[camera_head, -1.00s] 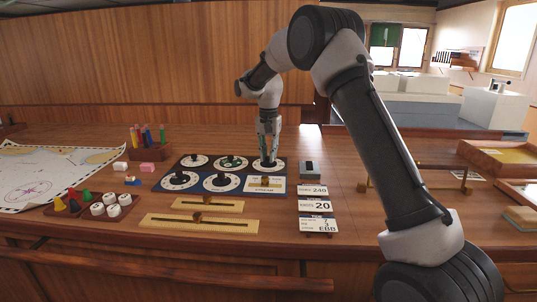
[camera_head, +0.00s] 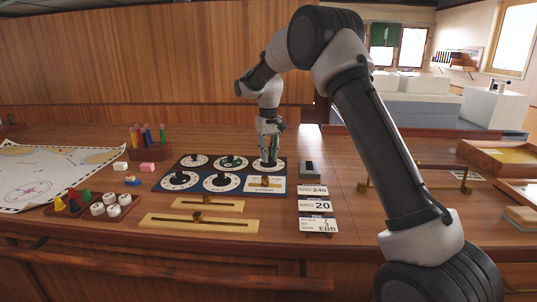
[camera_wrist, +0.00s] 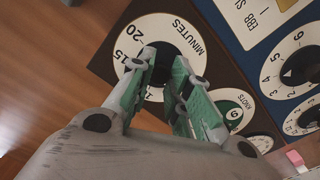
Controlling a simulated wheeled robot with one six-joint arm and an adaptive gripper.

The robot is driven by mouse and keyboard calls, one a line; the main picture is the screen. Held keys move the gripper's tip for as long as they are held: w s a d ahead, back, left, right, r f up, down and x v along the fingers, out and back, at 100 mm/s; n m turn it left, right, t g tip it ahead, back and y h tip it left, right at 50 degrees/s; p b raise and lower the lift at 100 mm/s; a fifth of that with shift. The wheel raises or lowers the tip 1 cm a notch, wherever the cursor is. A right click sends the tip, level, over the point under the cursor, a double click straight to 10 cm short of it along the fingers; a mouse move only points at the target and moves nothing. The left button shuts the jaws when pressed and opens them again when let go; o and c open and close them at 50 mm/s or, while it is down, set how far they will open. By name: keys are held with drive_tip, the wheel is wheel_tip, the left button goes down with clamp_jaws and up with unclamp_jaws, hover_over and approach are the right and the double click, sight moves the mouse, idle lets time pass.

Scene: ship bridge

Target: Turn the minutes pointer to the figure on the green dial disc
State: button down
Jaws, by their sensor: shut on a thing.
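The minutes dial (camera_wrist: 192,38) is a white ring marked MINUTES with figures such as 15 and 20, on a dark panel. It also shows in the head view (camera_head: 259,164) at the panel's back right. My gripper (camera_wrist: 163,62) points down over its centre and is shut on the black minutes pointer (camera_wrist: 158,72). The fingers hide much of the pointer, so its heading is unclear. The green dial disc (camera_wrist: 237,108), marked KNOTS, lies beside it with a figure like 6 or 9, orientation uncertain. In the head view the green disc (camera_head: 232,162) is left of my gripper (camera_head: 268,160).
Blue-panel dials (camera_head: 179,181) lie in front. A small grey block with a dark top (camera_head: 309,169) stands close right of my gripper. Brass slider scales (camera_head: 200,222), number cards (camera_head: 318,206), a pen holder (camera_head: 148,141) and a chart (camera_head: 50,170) lie around. Bare wood lies behind the panel.

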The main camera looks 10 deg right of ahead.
drive_tip(key=n, duration=0.3)
drive_tip(key=shift+n, duration=2.2)
drive_tip(key=c, duration=1.3)
unclamp_jaws()
wheel_tip(320, 180, up, 12)
